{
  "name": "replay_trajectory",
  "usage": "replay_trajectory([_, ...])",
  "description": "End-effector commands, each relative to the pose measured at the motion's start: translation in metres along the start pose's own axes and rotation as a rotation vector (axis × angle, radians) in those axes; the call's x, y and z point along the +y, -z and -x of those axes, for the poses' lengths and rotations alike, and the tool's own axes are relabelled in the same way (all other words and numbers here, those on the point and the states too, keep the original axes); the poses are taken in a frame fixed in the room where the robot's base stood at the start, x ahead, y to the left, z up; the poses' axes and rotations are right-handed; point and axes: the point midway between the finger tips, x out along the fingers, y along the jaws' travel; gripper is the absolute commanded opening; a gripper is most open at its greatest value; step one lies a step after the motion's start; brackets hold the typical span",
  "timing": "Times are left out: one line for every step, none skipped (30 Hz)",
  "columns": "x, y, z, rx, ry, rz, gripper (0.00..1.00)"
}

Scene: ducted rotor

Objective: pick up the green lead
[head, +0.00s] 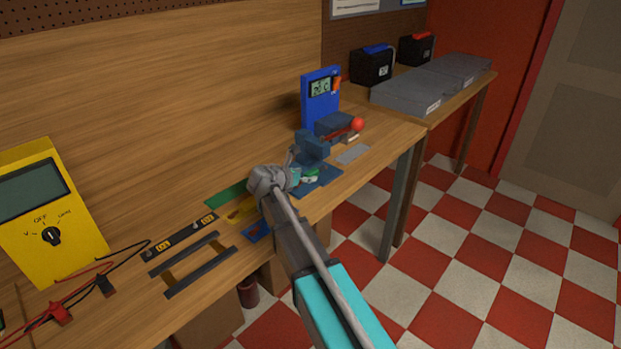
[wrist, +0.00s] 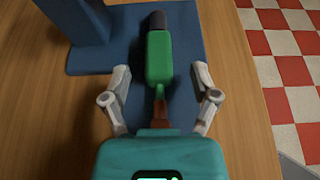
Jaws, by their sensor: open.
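The green lead (wrist: 159,58) lies on a blue plate (wrist: 190,50) in the wrist view. Its dark end (wrist: 157,20) points away from me and a brown, coppery part (wrist: 160,112) points toward my gripper. My gripper (wrist: 161,74) is open, with one finger on each side of the lead and gaps showing on both sides. I cannot tell the height of the fingertips above the plate. In the head view a small part of the green lead (head: 310,178) shows, and my arm hides much of the area around it.
A blue upright fixture (wrist: 75,20) stands on the plate, left of the lead. A blue meter (head: 320,98) and a red-knobbed clamp (head: 357,125) stand nearby. A yellow multimeter (head: 50,210) with red and black leads is at left. The bench's front edge is close to the plate.

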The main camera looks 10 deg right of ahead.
Motion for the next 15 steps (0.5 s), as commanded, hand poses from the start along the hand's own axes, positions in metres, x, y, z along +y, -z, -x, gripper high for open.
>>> replay_trajectory([0.001, 0.002, -0.008, 0.0, 0.001, -0.001, 0.77])
replay_trajectory([0.001, 0.002, -0.011, 0.0, 0.0, -0.001, 0.77])
replay_trajectory([0.001, 0.002, -0.014, 0.0, 0.0, -0.001, 0.77])
replay_trajectory([0.001, 0.002, -0.016, 0.0, 0.0, -0.001, 0.77])
replay_trajectory([0.001, 0.001, -0.017, 0.0, 0.0, -0.001, 0.77])
replay_trajectory([0.001, 0.001, -0.019, 0.0, 0.0, -0.001, 0.77])
replay_trajectory([0.001, 0.001, -0.02, 0.0, 0.0, -0.001, 0.77])
replay_trajectory([0.001, 0.001, -0.02, 0.0, 0.0, 0.0, 0.77])
replay_trajectory([0.001, 0.0, -0.02, 0.0, 0.0, 0.0, 0.77])
replay_trajectory([0.0, 0.0, -0.02, 0.0, -0.001, 0.0, 0.77])
replay_trajectory([0.001, 0.0, -0.02, 0.0, -0.001, 0.0, 0.77])
replay_trajectory([0.0, 0.0, -0.02, 0.0, -0.001, 0.0, 0.77])
replay_trajectory([0.001, 0.0, -0.02, 0.0, -0.001, 0.0, 0.77])
replay_trajectory([0.001, 0.0, -0.02, 0.0, -0.001, 0.0, 0.77])
replay_trajectory([0.001, 0.0, -0.02, 0.0, -0.001, 0.0, 0.77])
